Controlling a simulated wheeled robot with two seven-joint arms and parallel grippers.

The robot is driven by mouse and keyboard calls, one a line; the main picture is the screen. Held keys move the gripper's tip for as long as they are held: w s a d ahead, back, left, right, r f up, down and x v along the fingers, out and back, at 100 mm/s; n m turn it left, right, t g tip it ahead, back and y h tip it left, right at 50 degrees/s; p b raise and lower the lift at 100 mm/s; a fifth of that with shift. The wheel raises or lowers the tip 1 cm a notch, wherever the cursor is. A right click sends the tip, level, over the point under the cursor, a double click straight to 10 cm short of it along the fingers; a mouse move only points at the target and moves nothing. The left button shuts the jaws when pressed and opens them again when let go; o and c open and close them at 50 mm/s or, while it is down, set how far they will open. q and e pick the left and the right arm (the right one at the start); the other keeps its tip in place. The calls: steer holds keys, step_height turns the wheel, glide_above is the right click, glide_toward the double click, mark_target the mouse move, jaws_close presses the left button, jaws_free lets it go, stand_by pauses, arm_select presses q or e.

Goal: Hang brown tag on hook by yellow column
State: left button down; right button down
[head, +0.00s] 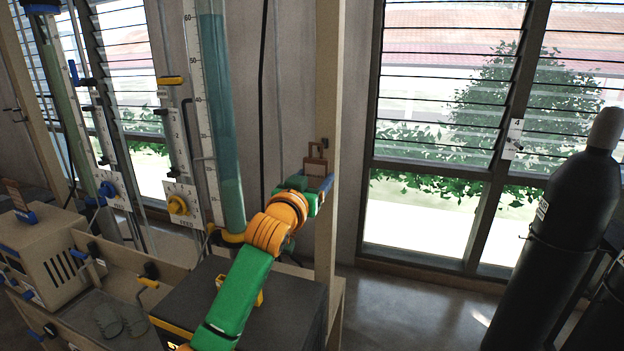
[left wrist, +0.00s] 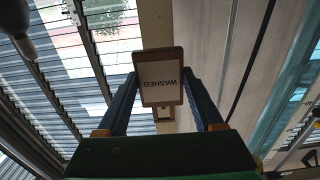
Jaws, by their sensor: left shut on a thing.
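The brown tag (head: 316,168) is held in my left gripper (head: 318,182), in front of the wooden post. In the left wrist view, the tag (left wrist: 162,78) reads "WASHED" upside down, between the two blue fingers. A small dark fitting, perhaps a hook (head: 325,144), shows on the post just above the tag. I cannot tell whether they touch. The tall liquid-filled column (head: 220,120) with a yellow elbow (head: 232,237) at its foot stands left of the post. My right gripper is not in view.
A yellow feed knob (head: 178,205) and a blue one (head: 108,189) are at left. A dark-topped box (head: 285,305) stands below my left arm. A dark gas cylinder (head: 560,220) stands at right. The floor (head: 420,310) between post and cylinder is clear.

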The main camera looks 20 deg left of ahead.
mark_target(319, 177)
arm_select(q)
steer(key=shift+w+p, duration=0.4)
steer(key=shift+w, duration=0.6)
steer(key=shift+w+d, duration=0.15)
steer(key=shift+w, duration=1.1)
steer(key=shift+s+r, duration=0.1)
steer(key=shift+s, duration=0.15)
steer(key=shift+f, duration=0.75)
